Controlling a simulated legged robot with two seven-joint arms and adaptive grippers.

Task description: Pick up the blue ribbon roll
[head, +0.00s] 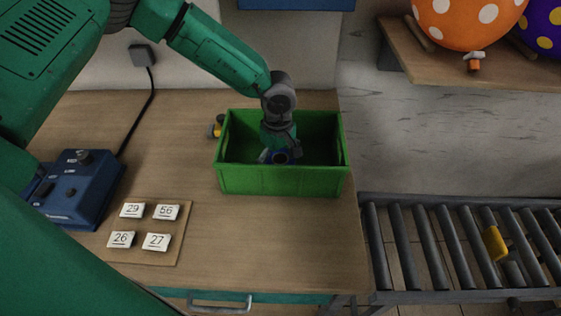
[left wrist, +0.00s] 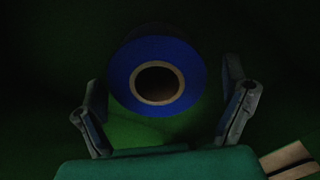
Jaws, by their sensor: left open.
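The blue ribbon roll (left wrist: 191,76) stands with its round end and brown core facing the camera in the left wrist view. It is inside the green crate (head: 285,182), and only a small blue part of it (head: 281,157) shows in the head view, under my gripper. My left gripper (left wrist: 165,112) is open, with one finger on each side of the roll and visible gaps between. In the head view my left arm reaches down into the crate, and its fingertips are mostly hidden. My right gripper is not seen.
A blue machine (head: 73,188) stands at the left of the table (head: 215,245). A board with numbered cards (head: 155,250) lies in front. A small yellow and dark object (head: 216,127) is beside the crate. A roller conveyor (head: 450,245) is at the right, and balloons (head: 455,15) sit on a shelf.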

